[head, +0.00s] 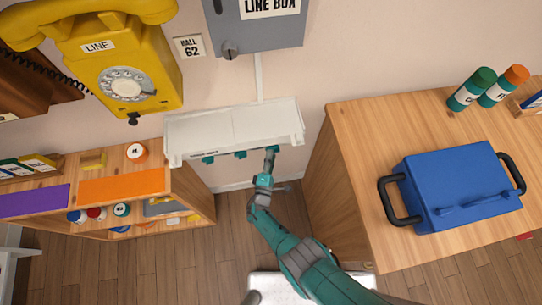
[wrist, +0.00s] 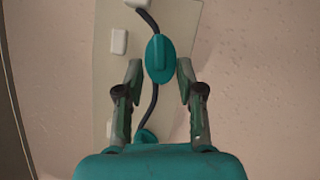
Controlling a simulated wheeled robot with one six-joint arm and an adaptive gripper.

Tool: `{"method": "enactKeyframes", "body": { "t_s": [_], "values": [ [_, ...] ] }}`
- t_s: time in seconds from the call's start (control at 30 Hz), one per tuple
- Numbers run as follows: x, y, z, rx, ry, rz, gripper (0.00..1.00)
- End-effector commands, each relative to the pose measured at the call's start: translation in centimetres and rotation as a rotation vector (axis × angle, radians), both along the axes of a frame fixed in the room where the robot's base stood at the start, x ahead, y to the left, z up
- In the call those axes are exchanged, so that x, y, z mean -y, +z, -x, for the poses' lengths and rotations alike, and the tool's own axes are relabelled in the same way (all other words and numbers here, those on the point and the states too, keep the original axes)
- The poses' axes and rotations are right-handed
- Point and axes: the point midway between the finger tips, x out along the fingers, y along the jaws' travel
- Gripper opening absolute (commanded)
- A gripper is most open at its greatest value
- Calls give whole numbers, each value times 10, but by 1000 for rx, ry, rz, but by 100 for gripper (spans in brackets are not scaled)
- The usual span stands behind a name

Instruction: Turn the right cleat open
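In the wrist view a teal oval cleat (wrist: 160,60) sits on a pale strip, with a dark cord (wrist: 149,100) running to it from above and below. My gripper (wrist: 160,69) is open, with one finger on each side of this cleat and small gaps showing. A second teal cleat (wrist: 146,136) lies lower, partly hidden by my gripper body. In the head view my gripper (head: 270,154) is under the right end of the white ledge (head: 233,125). Two teal cleats, the left (head: 208,159) and the middle (head: 240,154), show along its underside; the right one is largely covered by my gripper.
A wooden cabinet (head: 350,125) with a blue case (head: 460,190) stands close on the right. A low wooden shelf (head: 190,190) is on the left. A yellow dial phone (head: 110,60) and a grey line box (head: 255,32) are on the wall above. Wood floor shows between the furniture.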

Motion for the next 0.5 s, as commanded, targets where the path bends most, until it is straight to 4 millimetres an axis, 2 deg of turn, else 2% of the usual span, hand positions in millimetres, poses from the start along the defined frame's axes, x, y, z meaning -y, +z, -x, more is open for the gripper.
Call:
{"method": "enactKeyframes", "body": {
  "t_s": [0.2,0.5],
  "values": [
    [-4,-3,27,-1,3,-1,38],
    [-15,-8,85,-2,4,1,38]
  ]
}}
